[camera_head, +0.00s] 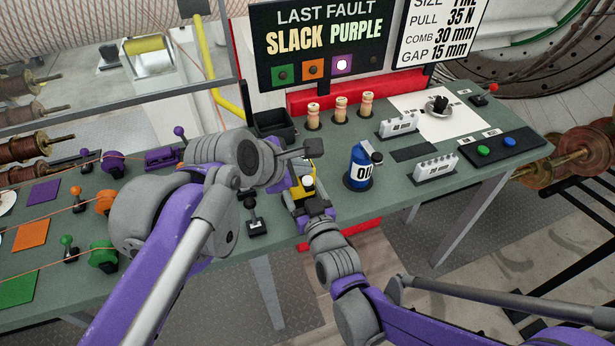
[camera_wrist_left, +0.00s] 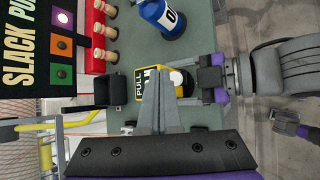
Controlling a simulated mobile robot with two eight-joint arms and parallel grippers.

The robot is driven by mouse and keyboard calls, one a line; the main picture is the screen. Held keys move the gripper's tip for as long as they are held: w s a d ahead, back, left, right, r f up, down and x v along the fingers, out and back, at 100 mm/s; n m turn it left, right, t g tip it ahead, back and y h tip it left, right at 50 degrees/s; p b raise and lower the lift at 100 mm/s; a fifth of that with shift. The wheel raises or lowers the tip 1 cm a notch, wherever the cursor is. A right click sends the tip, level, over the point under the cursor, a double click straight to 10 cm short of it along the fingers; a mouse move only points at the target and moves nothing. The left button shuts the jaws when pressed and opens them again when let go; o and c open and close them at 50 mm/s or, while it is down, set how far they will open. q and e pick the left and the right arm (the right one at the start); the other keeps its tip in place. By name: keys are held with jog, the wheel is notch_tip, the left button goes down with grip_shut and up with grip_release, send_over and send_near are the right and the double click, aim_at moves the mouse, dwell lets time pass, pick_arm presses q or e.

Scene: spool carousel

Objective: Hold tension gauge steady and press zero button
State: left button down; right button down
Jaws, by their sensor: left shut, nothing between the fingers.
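The yellow and black tension gauge (camera_head: 296,193) is at the table's front edge, with a pale round button (camera_head: 307,181) on it. In the left wrist view the gauge (camera_wrist_left: 140,84) shows a PULL label, and the button (camera_wrist_left: 176,78) is partly hidden behind my left fingers. My left gripper (camera_head: 312,148) is shut and empty, its fingertips above and beside the gauge; they also show in the left wrist view (camera_wrist_left: 158,82). Whether they touch it I cannot tell. My right gripper (camera_head: 315,208) reaches in from the front and is shut on the gauge's near side; its fingertips are partly hidden.
A blue oil bottle (camera_head: 358,168) stands close right of the gauge. A black bin (camera_head: 273,125) and several wooden pegs (camera_head: 341,107) stand behind. Coloured spools (camera_head: 104,202) and thin threads lie left.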

pick_arm(q)
notch_tip(320, 180, up, 5)
dwell(0.5)
dwell(0.5)
pick_arm(e)
grip_release()
